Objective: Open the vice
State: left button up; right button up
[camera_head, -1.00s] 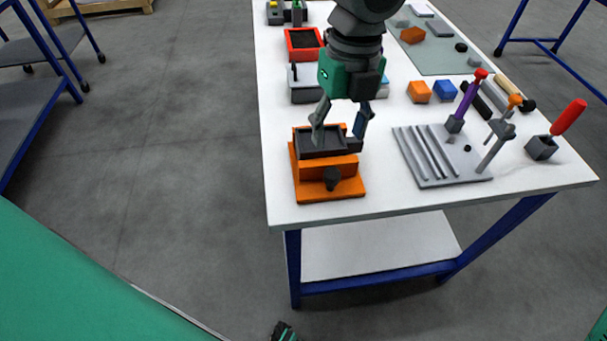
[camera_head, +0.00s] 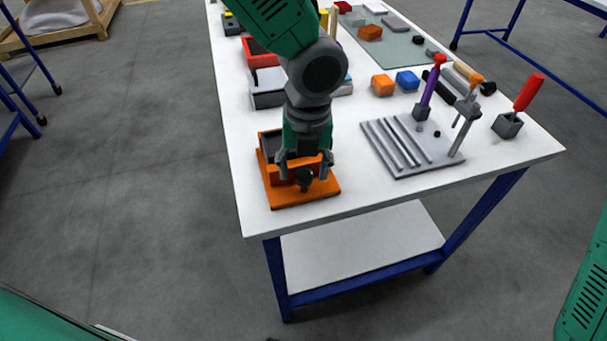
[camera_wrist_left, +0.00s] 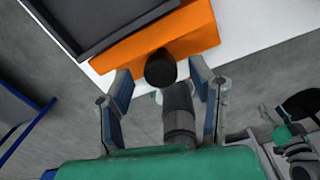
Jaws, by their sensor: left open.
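The orange vice (camera_head: 322,195) stands on the near left corner of the white table, with dark grey jaws on top. Its dark round handle (camera_head: 304,182) sticks out at the front. My left gripper (camera_head: 305,172) is open above the front of the vice, one finger on each side of the handle. In the left wrist view, the round end of the handle (camera_wrist_left: 160,68) shows between the open fingers (camera_wrist_left: 160,88), with visible gaps on both sides. The gripper hides part of the vice jaws in the head view. My right gripper cannot be made out.
A grey grooved plate (camera_head: 410,150) with upright tools stands right of the vice. Orange (camera_head: 382,84) and blue (camera_head: 407,80) blocks lie behind it. A grey box (camera_head: 268,90) and red tray (camera_head: 262,54) stand behind the vice. The table's front edge is close.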

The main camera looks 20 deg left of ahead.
pick_arm(q)
jog(key=shift+d+f, duration=0.25)
jog(key=shift+f, duration=0.55)
jog(key=shift+a, duration=0.15)
